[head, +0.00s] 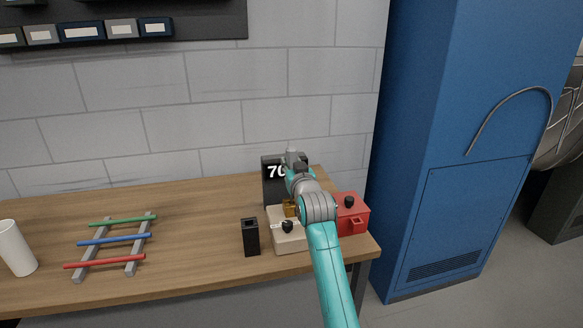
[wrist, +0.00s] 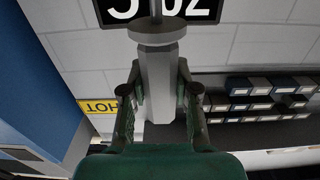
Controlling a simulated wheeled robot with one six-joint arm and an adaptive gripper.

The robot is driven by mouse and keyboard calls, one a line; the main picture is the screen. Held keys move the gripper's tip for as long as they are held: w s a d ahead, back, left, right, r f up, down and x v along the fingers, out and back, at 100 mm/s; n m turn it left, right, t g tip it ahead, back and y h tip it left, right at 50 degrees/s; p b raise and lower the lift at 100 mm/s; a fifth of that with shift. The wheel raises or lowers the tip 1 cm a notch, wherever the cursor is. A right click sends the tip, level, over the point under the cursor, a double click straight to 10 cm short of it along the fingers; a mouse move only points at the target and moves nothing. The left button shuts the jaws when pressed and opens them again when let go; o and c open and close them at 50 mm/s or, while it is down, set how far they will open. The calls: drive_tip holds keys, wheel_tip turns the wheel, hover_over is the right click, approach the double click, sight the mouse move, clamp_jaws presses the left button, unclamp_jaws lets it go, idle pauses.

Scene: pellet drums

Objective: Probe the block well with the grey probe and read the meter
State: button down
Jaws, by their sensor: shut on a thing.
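My gripper (head: 293,166) is above the back right of the bench, shut on the grey probe (head: 291,152). In the wrist view, which is upside down, its fingers (wrist: 160,95) clasp the probe's grey handle (wrist: 158,80). A thin shaft runs from the collar across the meter's display (wrist: 196,8); its tip is out of view. The black meter (head: 272,186) shows "70" in the head view, with the rest hidden by my arm. The cream block (head: 290,241) has a brass well part (head: 290,208) partly behind my arm. I cannot tell whether the tip is in the well.
A black holder (head: 250,237) stands left of the block, a red box (head: 353,218) right of it. A rack (head: 134,258) with green, blue and red rods and a white cup (head: 15,248) are farther left. A blue cabinet (head: 445,190) stands right of the bench.

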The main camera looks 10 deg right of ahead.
sight(293, 153)
drive_tip(key=shift+r, duration=2.05)
drive_tip(key=shift+s, duration=0.15)
drive_tip(key=s+r, duration=0.1)
drive_tip(key=s, duration=1)
drive_tip(key=shift+s, duration=0.4)
